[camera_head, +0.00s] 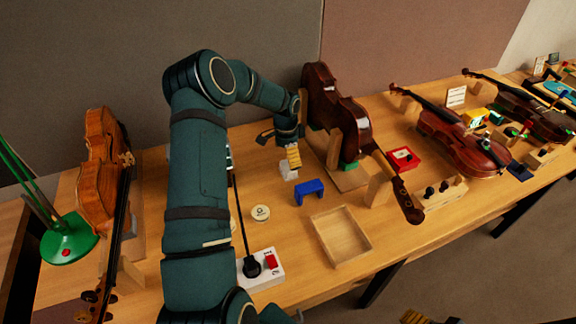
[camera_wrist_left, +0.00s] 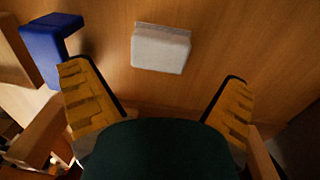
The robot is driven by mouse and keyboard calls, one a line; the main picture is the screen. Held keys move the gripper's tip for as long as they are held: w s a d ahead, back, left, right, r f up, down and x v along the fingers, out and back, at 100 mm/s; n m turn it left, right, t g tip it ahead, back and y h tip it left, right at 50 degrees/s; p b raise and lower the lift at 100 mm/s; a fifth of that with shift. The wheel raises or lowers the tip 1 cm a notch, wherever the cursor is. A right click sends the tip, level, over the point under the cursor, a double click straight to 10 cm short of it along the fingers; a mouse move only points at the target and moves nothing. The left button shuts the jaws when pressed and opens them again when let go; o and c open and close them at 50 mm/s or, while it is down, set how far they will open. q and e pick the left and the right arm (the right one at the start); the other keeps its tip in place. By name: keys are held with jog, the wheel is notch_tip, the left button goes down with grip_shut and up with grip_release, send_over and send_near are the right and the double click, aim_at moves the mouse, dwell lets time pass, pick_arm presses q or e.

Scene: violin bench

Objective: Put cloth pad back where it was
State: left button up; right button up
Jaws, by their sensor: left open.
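The cloth pad appears to be the small whitish block (camera_head: 288,170) on the bench, left of the dark upright violin. In the left wrist view the pad (camera_wrist_left: 160,48) lies just beyond my fingertips, between their lines. My left gripper (camera_head: 293,157) is low over the bench, close to the pad and partly covering it in the head view. Its yellow ribbed fingers (camera_wrist_left: 155,75) are spread wide with nothing between them. Part of what looks like my right gripper (camera_head: 418,318) shows at the bottom edge of the head view; its jaws are mostly cut off.
A blue bracket (camera_head: 309,191) stands near the pad, also seen in the wrist view (camera_wrist_left: 52,42). An empty wooden tray (camera_head: 317,219) lies in front. The dark violin (camera_head: 335,110) stands upright beside the gripper. A red box (camera_head: 404,160) is farther right.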

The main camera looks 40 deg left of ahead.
aim_at(287, 165)
pick_arm(q)
notch_tip(287, 165, up, 6)
jog(key=shift+a+r, duration=0.2)
jog(key=shift+f, duration=0.15)
dwell(0.5)
